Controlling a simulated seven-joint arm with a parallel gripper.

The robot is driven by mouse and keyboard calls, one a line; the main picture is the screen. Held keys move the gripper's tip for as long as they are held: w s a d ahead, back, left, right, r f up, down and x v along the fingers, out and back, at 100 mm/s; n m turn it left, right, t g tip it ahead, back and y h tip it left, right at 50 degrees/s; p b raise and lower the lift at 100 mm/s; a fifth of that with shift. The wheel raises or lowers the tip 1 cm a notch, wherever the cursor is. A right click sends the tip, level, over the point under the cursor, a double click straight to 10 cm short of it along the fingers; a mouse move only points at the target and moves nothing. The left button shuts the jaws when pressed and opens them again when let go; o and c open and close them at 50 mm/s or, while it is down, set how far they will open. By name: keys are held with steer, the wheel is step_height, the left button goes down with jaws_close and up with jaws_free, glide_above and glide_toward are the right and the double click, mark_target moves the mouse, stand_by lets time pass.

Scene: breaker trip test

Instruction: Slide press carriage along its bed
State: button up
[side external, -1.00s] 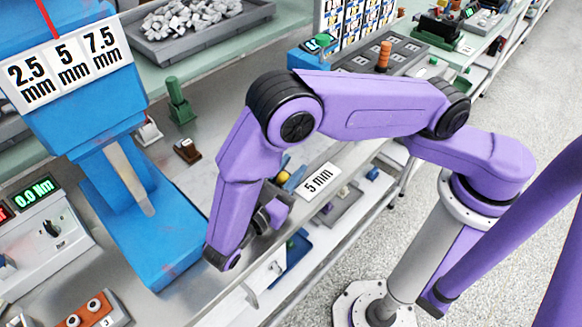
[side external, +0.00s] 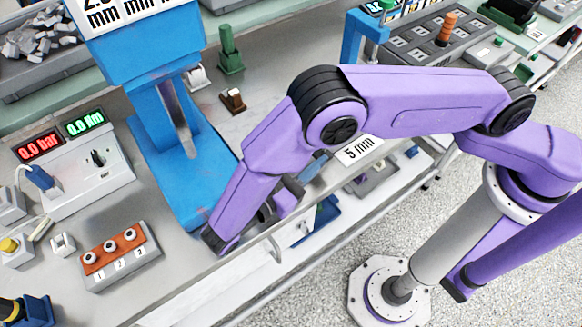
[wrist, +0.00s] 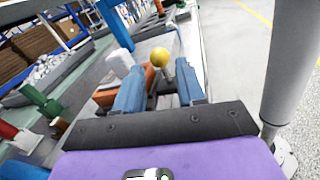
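A blue press (side external: 180,150) stands on the bench at left in the side view, with a slotted column and a flat blue base. Which part of it is the carriage, I cannot tell. My gripper (wrist: 157,78) has two blue fingers, spread apart in the wrist view. A yellow ball knob (wrist: 160,57) on a short stem shows beyond and between the fingertips; I see no contact. An orange-brown block (wrist: 105,97) and a white part lie left of the fingers. In the side view my purple wrist is low beside the press base's right edge, and it hides the knob.
A "5 mm" sign (side external: 359,150) is on the bench's front edge. A meter box (side external: 75,165) and a three-button box (side external: 117,255) stand left of the press. Green (side external: 229,50) and brown (side external: 233,101) fixtures stand behind.

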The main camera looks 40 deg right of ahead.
steer(key=shift+s+a, duration=0.2)
steer(key=shift+a, duration=0.8)
steer(key=shift+s+a, duration=0.2)
steer(key=shift+a, duration=0.75)
steer(key=w+d+r+m+g+y, duration=0.25)
steer(key=d+r+y, duration=0.55)
steer(key=d, duration=0.4)
steer(key=s+d+r+m+y, duration=0.2)
steer(key=s+d+m+y, duration=0.1)
steer(key=s+d+y, duration=0.7)
steer(key=shift+s+d+r+g, duration=0.2)
steer(key=shift+s+d+g, duration=0.15)
steer(key=shift+s+d, duration=1.95)
